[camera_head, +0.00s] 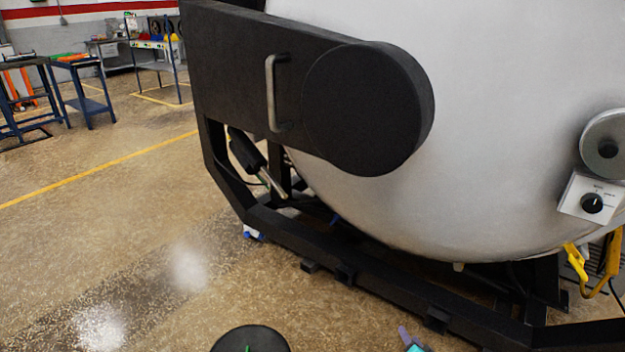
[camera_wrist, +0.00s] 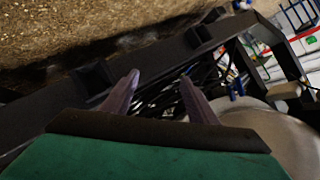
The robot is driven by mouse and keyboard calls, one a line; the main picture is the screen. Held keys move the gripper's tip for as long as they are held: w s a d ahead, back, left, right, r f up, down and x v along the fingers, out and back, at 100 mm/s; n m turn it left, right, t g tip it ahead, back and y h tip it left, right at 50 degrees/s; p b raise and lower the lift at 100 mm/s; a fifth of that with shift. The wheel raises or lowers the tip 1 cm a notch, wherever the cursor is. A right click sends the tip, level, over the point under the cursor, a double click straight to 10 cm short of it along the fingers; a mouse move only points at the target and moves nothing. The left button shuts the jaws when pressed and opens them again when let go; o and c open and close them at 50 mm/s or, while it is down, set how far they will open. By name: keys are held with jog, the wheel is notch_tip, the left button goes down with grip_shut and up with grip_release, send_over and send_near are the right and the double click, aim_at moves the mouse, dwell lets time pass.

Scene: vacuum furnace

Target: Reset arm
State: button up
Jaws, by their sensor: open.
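My gripper (camera_wrist: 158,85) shows in the wrist view with its two purple fingers apart and nothing between them. Behind the fingers are the furnace's black base frame (camera_wrist: 140,72) and dark cables (camera_wrist: 210,75). In the head view only a purple tip and a bit of teal of my gripper (camera_head: 408,338) show at the bottom edge, low in front of the frame. The large pale furnace body (camera_head: 490,120) fills the right of the head view, with a black hinge arm and a metal handle (camera_head: 271,92) on it.
A white panel with a black knob (camera_head: 592,203) and yellow hooked parts (camera_head: 577,262) are at the right. The black base frame (camera_head: 330,248) runs along the floor. Blue workbenches (camera_head: 75,60) stand far left. The floor at left (camera_head: 100,230) is clear.

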jog(key=s+a+r+n+g+h+p, duration=0.1)
jog(key=s+a+r+g+p, duration=0.15)
jog(key=s+a, duration=0.35)
jog(key=s+a+r+n+g+h+p, duration=0.1)
jog(key=s+a+g+h+p, duration=0.2)
jog(key=a, duration=0.5)
jog(key=s+a+r+n+g+y, duration=0.1)
jog(key=s+g, duration=0.5)
jog(key=s, duration=1)
jog(key=s+a+r+n+g+y, duration=0.2)
jog(key=s+a+r+n+g, duration=0.2)
jog(key=s, duration=1.3)
jog(key=a+g, duration=0.1)
jog(key=g, duration=0.2)
jog(key=shift+a+n, duration=0.3)
jog(key=shift+w, duration=0.1)
